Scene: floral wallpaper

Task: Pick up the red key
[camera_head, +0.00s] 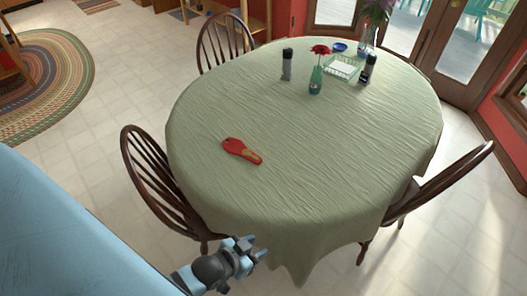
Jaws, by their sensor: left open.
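The red key (240,150) lies flat near the left side of the oval table (330,170), which has a green cloth. Its rounded red end is at the left, and a yellowish patch shows toward its lower right end. My left gripper (254,250) is at the bottom of the view, below the key in the picture and by the near edge of the cloth. It is open, and nothing shows between its fingers. The key is apart from it. My right gripper is not in view.
A green vase with a red flower (315,80), a dark shaker (287,64), another dark bottle (368,68) and a green basket (343,67) stand at the table's far end. Wooden chairs stand at left (150,180), right (440,185) and back (226,42). Cloth around the key is clear.

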